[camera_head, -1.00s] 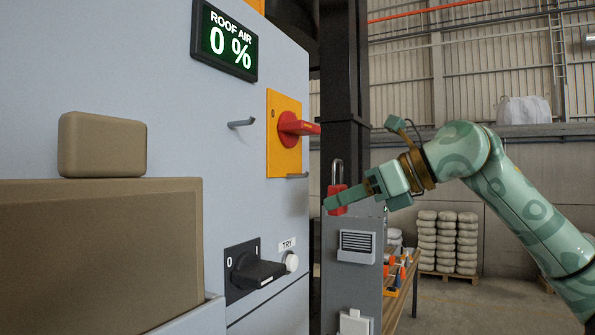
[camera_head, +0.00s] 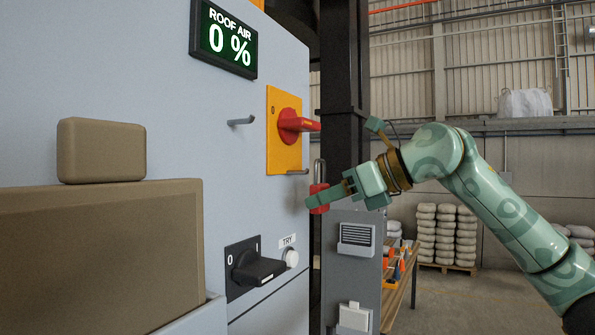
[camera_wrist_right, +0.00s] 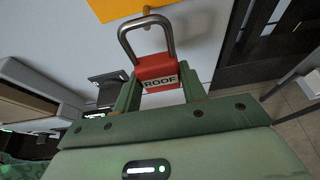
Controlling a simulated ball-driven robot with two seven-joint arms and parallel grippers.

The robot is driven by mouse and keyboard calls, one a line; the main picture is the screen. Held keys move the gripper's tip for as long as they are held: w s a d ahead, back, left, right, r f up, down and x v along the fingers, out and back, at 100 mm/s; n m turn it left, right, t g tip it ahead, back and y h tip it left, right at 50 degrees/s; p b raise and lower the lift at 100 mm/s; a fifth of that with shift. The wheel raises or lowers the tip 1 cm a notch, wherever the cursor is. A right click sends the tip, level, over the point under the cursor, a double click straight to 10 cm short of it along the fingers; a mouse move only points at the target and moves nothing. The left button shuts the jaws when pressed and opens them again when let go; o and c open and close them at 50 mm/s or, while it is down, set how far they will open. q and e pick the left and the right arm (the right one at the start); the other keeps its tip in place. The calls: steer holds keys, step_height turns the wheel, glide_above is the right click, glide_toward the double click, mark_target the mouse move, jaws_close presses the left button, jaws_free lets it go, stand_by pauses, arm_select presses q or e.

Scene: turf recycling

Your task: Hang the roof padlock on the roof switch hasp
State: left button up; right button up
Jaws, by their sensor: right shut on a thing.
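The red roof padlock (camera_head: 318,197) has a steel shackle pointing up and a label reading ROOF in the right wrist view (camera_wrist_right: 158,76). My right gripper (camera_head: 318,201) is shut on its body and holds it upright. In the head view it is just right of and below the roof switch, a red handle (camera_head: 291,125) on a yellow plate (camera_head: 283,158). The hasp, a small grey peg (camera_head: 298,172), sticks out at the plate's lower edge. The shackle appears close to the peg but apart from it. My left gripper is not in view.
Another grey peg (camera_head: 241,121) sticks out left of the plate. A black switch (camera_head: 257,268) and white TRY button (camera_head: 291,257) are lower on the panel. Boxes (camera_head: 100,250) stand at left. A grey post with a vent (camera_head: 356,236) stands behind the gripper.

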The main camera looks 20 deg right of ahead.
steer(key=shift+r+p, duration=0.1)
steer(key=shift+p, duration=0.2)
stand_by(0.4)
steer(key=shift+w+a, duration=0.15)
steer(key=shift+w, duration=0.05)
stand_by(0.5)
steer(key=shift+w+a+p, duration=0.3)
steer(key=shift+w+p, duration=0.05)
steer(key=shift+p, duration=0.05)
steer(key=shift+w+a, duration=0.15)
steer(key=shift+w, duration=0.05)
stand_by(0.4)
steer(key=shift+w+a+p, duration=0.35)
steer(key=shift+w+p, duration=0.05)
steer(key=shift+w+a+f, duration=0.1)
steer(key=shift+w+f, duration=0.05)
steer(key=shift+f, duration=0.1)
stand_by(0.4)
steer(key=shift+w+a+f, duration=0.2)
steer(key=shift+w, duration=0.05)
steer(key=shift+w+a+f, duration=0.1)
steer(key=shift+f, duration=0.05)
stand_by(0.6)
